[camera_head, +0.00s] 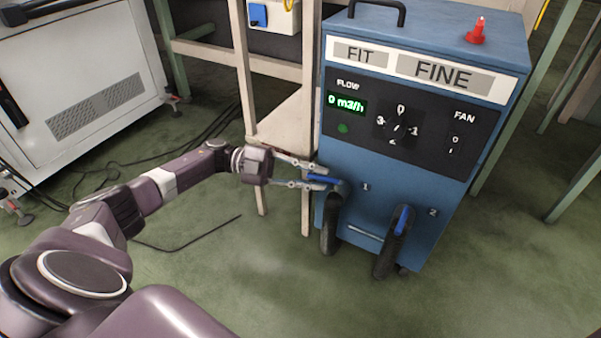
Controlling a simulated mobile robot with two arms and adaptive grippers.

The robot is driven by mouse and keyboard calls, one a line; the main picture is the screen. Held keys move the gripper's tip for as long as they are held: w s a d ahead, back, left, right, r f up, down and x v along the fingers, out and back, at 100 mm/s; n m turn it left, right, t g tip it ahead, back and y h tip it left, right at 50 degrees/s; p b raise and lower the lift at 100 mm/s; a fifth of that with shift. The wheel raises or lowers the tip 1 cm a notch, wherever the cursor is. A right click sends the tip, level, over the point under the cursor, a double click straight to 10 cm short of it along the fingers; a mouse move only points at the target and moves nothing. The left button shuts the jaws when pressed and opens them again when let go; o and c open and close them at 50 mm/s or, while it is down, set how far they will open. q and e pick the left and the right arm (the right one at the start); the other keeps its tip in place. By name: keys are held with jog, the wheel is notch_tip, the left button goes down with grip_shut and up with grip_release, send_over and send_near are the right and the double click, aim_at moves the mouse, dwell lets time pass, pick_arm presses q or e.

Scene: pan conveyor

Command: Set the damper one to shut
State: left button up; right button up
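The blue cabinet (395,230) has two black hoses low on its front, marked 1 and 2. The blue lever of damper one (325,179) sits at the top of the left hose (331,225), beside the mark 1. It lies roughly level, across the hose. My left gripper (325,179) reaches it from the left, with one finger above the lever and one below. I cannot tell whether the fingers press on it. The lever of damper two (403,220) runs along its hose. My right gripper is not in view.
The cabinet panel has a flow display (346,104) reading 0 m3/h, a numbered dial (397,127) and a fan switch (453,143). A wooden frame leg (311,100) stands close beside the cabinet. A white machine (80,80) is at the left. Cables lie on the green floor.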

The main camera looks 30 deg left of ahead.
pick_arm(q)
jog(key=v, duration=1.1)
jog(key=shift+a, duration=0.3)
jog(key=shift+c, duration=0.4)
